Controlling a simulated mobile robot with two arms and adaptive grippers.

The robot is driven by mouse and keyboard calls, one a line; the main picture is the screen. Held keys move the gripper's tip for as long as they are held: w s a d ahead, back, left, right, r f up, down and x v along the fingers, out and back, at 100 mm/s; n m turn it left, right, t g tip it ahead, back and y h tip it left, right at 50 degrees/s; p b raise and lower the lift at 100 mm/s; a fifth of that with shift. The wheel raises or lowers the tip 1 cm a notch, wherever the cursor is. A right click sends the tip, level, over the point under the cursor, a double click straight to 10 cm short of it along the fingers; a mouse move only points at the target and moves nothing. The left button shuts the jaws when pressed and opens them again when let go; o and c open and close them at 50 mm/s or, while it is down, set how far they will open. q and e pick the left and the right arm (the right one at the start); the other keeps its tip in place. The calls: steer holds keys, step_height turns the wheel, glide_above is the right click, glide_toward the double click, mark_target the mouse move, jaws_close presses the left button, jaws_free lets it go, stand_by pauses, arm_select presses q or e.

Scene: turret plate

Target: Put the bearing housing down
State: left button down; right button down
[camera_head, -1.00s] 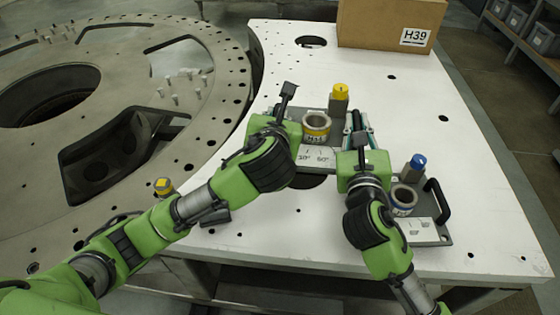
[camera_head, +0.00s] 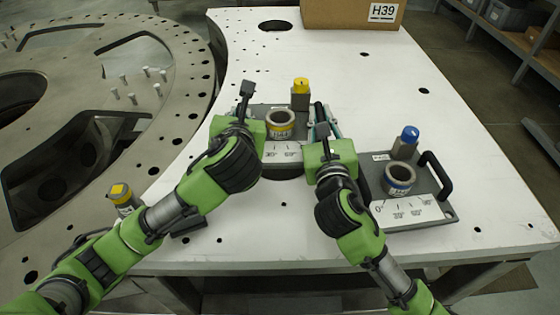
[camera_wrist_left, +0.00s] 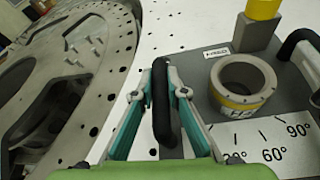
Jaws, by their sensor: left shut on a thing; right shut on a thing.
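The bearing housing is a grey plate with a yellow-banded ring (camera_head: 281,124), a yellow-capped post (camera_head: 300,95) and a white angle scale. It sits between my two grippers over the white table. My left gripper (camera_wrist_left: 166,95) is shut around its black left handle in the left wrist view. Whether the plate touches the table is unclear.
A second plate (camera_head: 446,213) with a blue-banded ring (camera_head: 399,178) and black handle stands close to the right. A cardboard box (camera_head: 340,14) is at the back. A large round turret plate (camera_head: 165,120) lies left. A dark table hole (camera_head: 284,172) shows just in front of the held plate.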

arm_select(q)
steer(key=shift+w+r, duration=0.1)
steer(key=shift+r, duration=0.1)
arm_select(e)
steer(key=shift+w+a+r, duration=0.1)
steer(key=shift+r, duration=0.15)
